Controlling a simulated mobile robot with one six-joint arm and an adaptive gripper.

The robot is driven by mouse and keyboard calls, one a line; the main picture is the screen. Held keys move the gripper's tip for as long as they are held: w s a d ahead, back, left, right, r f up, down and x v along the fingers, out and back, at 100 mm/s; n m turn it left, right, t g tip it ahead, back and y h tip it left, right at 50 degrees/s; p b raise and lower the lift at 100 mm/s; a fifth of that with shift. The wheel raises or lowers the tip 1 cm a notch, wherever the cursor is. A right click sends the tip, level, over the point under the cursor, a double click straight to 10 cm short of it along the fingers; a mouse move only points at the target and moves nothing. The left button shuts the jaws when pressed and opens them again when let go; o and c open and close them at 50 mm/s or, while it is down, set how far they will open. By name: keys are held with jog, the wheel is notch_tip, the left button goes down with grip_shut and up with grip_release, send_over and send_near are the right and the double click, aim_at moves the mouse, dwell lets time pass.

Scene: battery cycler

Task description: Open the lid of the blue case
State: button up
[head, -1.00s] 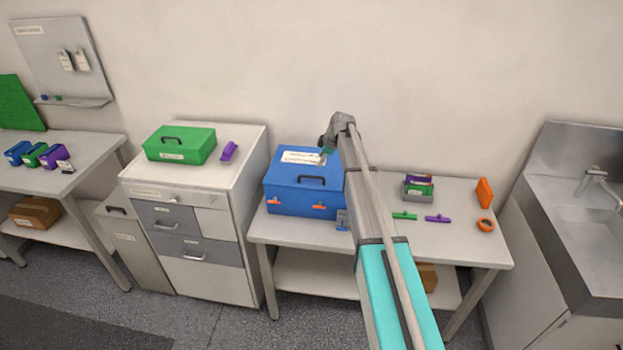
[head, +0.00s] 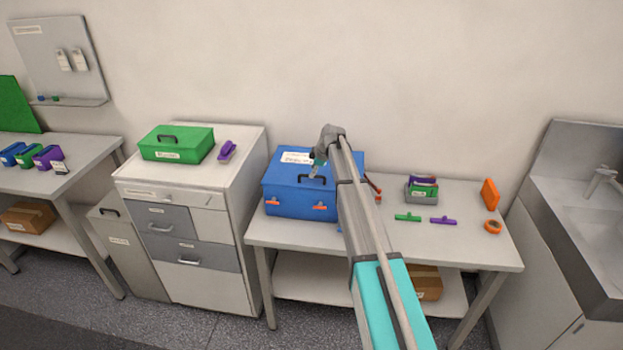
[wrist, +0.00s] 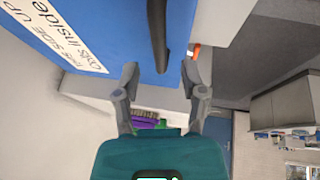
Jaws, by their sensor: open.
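The blue case (head: 285,205) stands on the middle table with its lid shut. A white label and a black handle (head: 303,181) are on top, and two orange latches (head: 320,207) show on its front. My arm hides its right part. An orange latch (wrist: 196,50) shows beside the right finger.
Right of the case stand a grey bin (head: 421,196) with coloured items, a green piece (head: 407,218), a purple piece (head: 443,221), an orange ring (head: 493,226) and an orange block (head: 490,194). A drawer cabinet with a green case (head: 176,144) is at left, a sink (head: 590,220) at right.

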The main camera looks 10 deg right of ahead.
jog(key=shift+b+x, duration=0.6)
jog(key=shift+x, duration=0.4)
grip_shut()
